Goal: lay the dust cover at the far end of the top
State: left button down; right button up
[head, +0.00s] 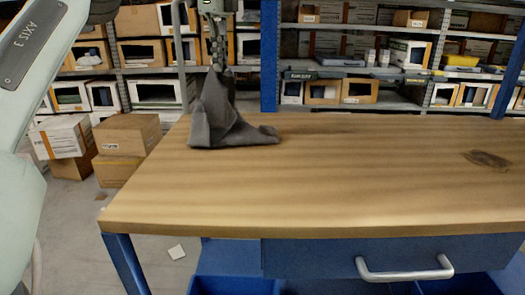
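The dust cover (222,118) is a dark grey cloth at the far left of the wooden top (320,185). Its upper part is drawn up into a peak and its lower folds rest on the top, one spreading to the right. My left gripper (218,68) points down from above and is shut on the peak of the cloth. The cloth hides part of the fingertips. My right gripper is not in view.
A dark flat patch (488,160) marks the top at the right; I cannot tell if it is a stain. The rest of the top is clear. Cardboard boxes (127,136) stand on the floor at left. Racks with boxes (356,90) stand behind. A drawer handle (404,274) sticks out in front.

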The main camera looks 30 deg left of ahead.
pick_arm(q)
jog(key=d+f, duration=0.5)
jog(key=d, duration=0.2)
jog(key=d+f, duration=0.5)
jog(key=d, duration=0.2)
jog(key=s+d+f, duration=0.1)
jog(key=d+f, duration=0.5)
jog(key=d, duration=0.1)
jog(key=shift+s+d, duration=0.1)
jog(key=c, duration=1.3)
grip_release()
